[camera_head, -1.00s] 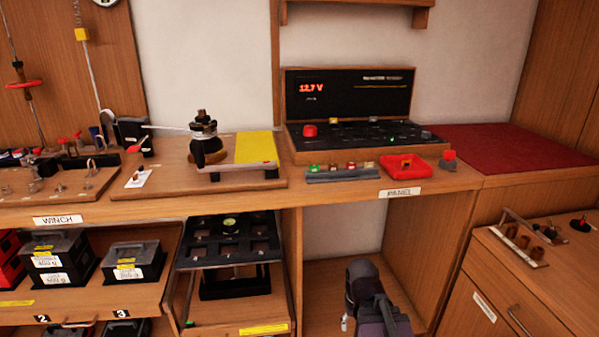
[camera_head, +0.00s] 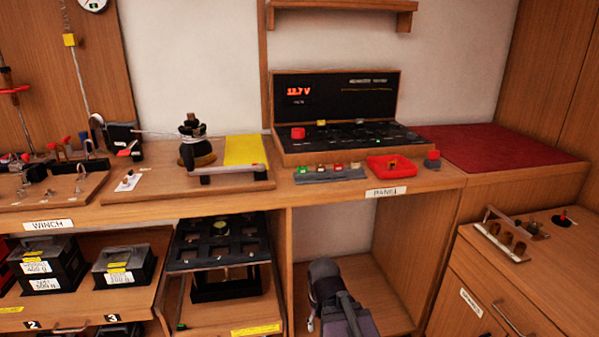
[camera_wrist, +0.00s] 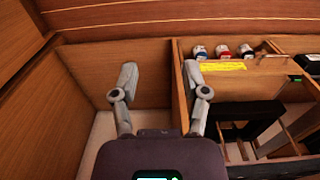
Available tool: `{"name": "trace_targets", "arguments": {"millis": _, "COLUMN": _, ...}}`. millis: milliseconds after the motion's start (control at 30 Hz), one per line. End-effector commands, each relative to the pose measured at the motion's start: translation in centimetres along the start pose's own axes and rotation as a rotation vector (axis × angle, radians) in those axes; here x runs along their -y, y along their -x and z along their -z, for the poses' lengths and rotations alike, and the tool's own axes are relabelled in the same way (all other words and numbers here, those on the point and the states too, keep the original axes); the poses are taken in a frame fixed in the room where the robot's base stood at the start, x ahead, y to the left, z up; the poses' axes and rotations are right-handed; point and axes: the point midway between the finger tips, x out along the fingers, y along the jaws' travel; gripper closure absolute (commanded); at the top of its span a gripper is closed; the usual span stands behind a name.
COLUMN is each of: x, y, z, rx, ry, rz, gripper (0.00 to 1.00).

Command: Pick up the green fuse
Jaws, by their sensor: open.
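A small green piece (camera_head: 303,169), which looks like the green fuse, sits at the left end of a grey holder (camera_head: 345,175) on the bench in front of the panel. It is too small to make out its shape. Another small green spot (camera_head: 181,326) shows at the lower left of the open drawer; I cannot tell what it is. My gripper (camera_wrist: 160,75) is open and empty in the wrist view, fingers apart, in front of a wooden compartment. In the head view my arm is low, below the bench, well away from the holder, and hides the fingertips.
The black panel box (camera_head: 335,90) stands behind the holder. A red tray (camera_head: 378,170) lies right of it. The bench edge and the open drawer with its black tray (camera_head: 192,262) are near my arm. In the wrist view, several small capped items (camera_wrist: 222,52) stand beyond a yellow label.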

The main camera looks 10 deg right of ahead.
Motion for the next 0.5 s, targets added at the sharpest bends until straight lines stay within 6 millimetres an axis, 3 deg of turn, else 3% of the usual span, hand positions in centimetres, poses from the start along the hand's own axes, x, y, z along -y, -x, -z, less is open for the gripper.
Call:
{"name": "trace_targets", "arguments": {"millis": 267, "x": 0.0, "y": 3.3, "z": 1.7, "rx": -0.007, "ry": 0.000, "rz": 0.000, "gripper": 0.41}}
{"name": "trace_targets", "arguments": {"millis": 500, "x": 0.0, "y": 8.0, "z": 4.3, "rx": -0.018, "ry": 0.000, "rz": 0.000, "gripper": 0.41}}
